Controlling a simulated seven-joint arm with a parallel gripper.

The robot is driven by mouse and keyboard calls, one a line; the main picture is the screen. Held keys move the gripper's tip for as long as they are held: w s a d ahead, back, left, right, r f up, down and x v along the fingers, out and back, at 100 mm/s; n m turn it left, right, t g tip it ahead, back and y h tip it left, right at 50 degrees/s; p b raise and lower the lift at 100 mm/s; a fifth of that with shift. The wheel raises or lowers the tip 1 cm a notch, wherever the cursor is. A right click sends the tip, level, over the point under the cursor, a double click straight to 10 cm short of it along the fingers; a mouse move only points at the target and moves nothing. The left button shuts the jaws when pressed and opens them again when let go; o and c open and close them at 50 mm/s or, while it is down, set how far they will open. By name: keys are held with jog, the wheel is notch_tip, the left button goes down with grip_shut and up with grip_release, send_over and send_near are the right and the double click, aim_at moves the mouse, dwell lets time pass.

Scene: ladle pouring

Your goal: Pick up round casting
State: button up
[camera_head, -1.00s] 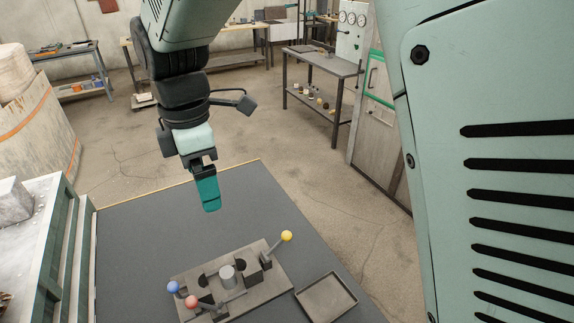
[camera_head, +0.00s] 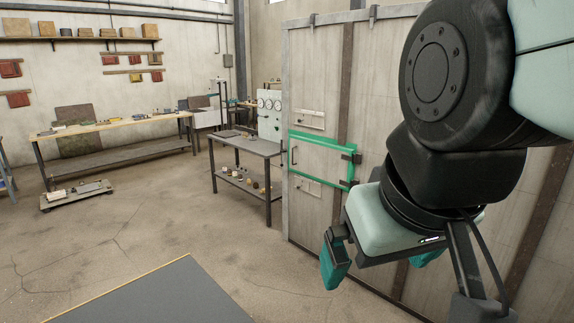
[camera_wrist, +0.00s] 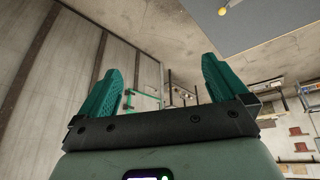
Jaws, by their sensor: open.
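My gripper (camera_head: 376,272) is open and empty, with its two teal fingers spread wide, in front of the pale metal wall panels at the right of the head view. In the wrist view my gripper (camera_wrist: 160,66) also shows nothing between its fingers. I cannot make out a round casting for certain in either current view. The fixture with a short grey cylinder, seen a second ago, is outside the head view. A yellow ball knob (camera_wrist: 223,11) shows at the top edge of the wrist view, beyond the fingers.
A dark grey work surface (camera_head: 160,300) shows at the lower left. A metal bench (camera_head: 249,146) carries several small objects on its lower shelf. A green-framed hatch (camera_head: 320,160) is in the wall panels. A long workbench (camera_head: 110,128) stands further back.

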jog(key=shift+s+d+f+m, duration=0.25)
jog(key=shift+s+d+m, duration=0.55)
jog(key=shift+m, duration=0.2)
jog(key=shift+c, duration=0.2)
jog(key=c, duration=1)
